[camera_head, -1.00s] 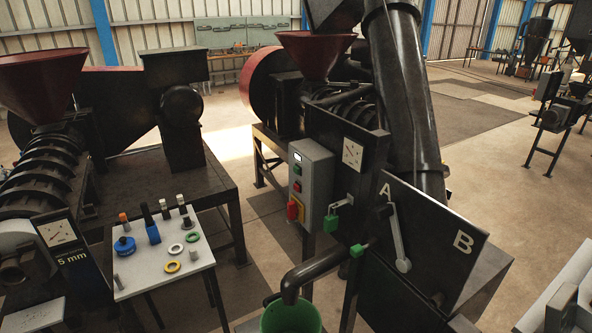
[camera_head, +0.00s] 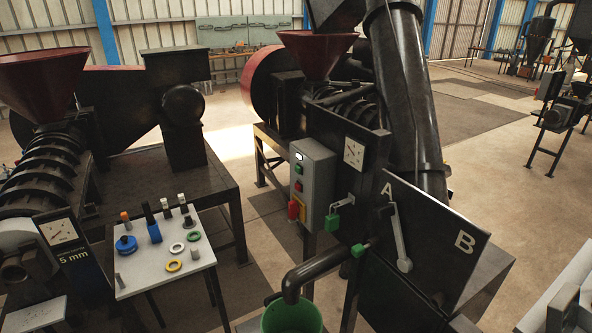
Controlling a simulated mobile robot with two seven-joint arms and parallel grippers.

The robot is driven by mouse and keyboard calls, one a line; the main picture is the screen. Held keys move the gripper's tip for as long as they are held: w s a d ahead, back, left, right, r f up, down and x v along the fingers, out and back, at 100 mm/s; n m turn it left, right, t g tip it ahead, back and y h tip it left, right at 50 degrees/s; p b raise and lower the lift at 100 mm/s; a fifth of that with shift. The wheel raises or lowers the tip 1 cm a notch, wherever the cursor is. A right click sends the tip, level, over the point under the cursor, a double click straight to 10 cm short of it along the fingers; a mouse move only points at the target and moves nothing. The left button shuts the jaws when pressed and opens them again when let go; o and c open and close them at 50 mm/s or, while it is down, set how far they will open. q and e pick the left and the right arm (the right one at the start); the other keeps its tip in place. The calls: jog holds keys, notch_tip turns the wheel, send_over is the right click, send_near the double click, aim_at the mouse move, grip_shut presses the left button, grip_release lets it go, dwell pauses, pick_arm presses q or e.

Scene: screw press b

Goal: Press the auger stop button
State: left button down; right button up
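A grey control box (camera_head: 314,185) is mounted on the screw press (camera_head: 345,140) in the middle of the view. Its left-facing front has a small white light or display (camera_head: 298,156) at the top. A larger red control (camera_head: 293,210) on a yellow plate (camera_head: 301,210) is lowest. The labels are too small to read, so I cannot tell which is the auger stop. Neither of my grippers is in view.
A lever (camera_head: 400,240) is on the panel marked A and B. A green bucket (camera_head: 291,318) stands below a pipe (camera_head: 318,270). A small table (camera_head: 150,272) with rings and tools stands left. Floor shows between the tables.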

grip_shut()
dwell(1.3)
